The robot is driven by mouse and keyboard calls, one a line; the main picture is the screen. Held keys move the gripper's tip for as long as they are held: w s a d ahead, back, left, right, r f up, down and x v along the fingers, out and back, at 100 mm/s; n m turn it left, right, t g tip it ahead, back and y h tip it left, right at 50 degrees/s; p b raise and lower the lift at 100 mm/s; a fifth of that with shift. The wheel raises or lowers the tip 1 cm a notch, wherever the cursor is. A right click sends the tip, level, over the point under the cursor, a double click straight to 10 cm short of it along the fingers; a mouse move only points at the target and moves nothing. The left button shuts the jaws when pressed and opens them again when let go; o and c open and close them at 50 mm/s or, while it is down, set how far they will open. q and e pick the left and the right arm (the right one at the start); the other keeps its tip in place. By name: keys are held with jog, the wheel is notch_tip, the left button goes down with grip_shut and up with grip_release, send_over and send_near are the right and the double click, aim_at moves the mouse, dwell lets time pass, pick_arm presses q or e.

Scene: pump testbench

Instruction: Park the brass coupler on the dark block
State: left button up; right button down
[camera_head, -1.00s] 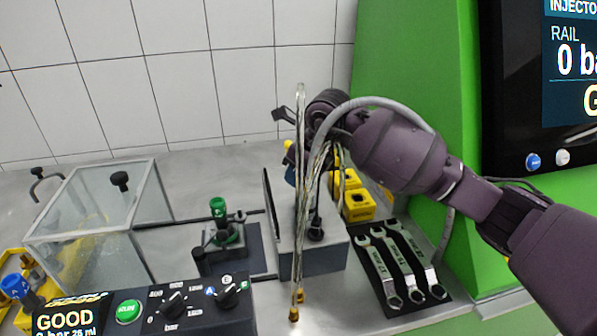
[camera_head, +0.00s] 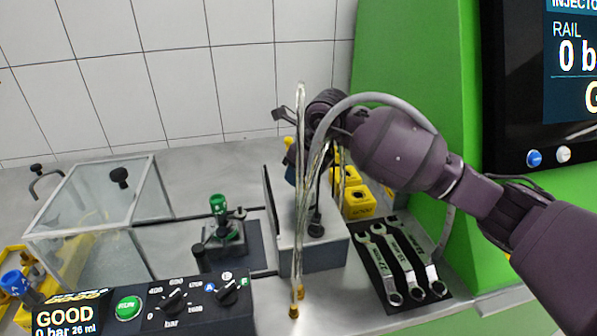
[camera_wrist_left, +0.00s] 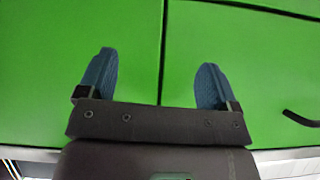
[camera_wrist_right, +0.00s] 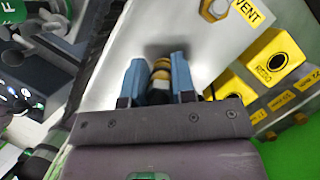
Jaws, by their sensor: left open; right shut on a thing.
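My right gripper (camera_wrist_right: 157,80) is shut on a brass coupler (camera_wrist_right: 161,72) with a dark band, seen between the blue fingers in the right wrist view. Brass ends (camera_head: 293,312) hang at the bottom of the hoses. I cannot tell for sure which thing is the dark block; a dark base (camera_head: 252,248) stands left of the grey box. My left gripper (camera_wrist_left: 155,75) is open and empty, in front of green panels.
Green-topped fitting (camera_head: 219,208) stands on the dark base. Wrenches (camera_head: 400,260) lie on a black mat to the right. Yellow blocks (camera_head: 358,204) stand behind. A control panel (camera_head: 195,308) and clear tank (camera_head: 95,215) are at the left. A VENT label (camera_wrist_right: 250,12) is near my right fingers.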

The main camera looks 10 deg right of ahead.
pick_arm(q)
jog(key=shift+f, duration=0.1)
pick_arm(e)
jog(key=shift+f, duration=0.3)
dwell(0.3)
jog(key=c, duration=0.9)
grip_release()
jog(key=shift+o, duration=0.2)
jog(key=shift+r, duration=0.15)
jog(key=shift+r+p, duration=1.65)
jog(key=shift+r, duration=1.8)
pick_arm(q)
jog(key=shift+t, duration=0.3)
jog(key=r, duration=0.2)
jog(key=w+r, duration=0.1)
jog(key=r, duration=0.2)
jog(key=shift+w, duration=0.15)
jog(key=shift+f, duration=0.1)
pick_arm(e)
jog(key=shift+f, duration=0.1)
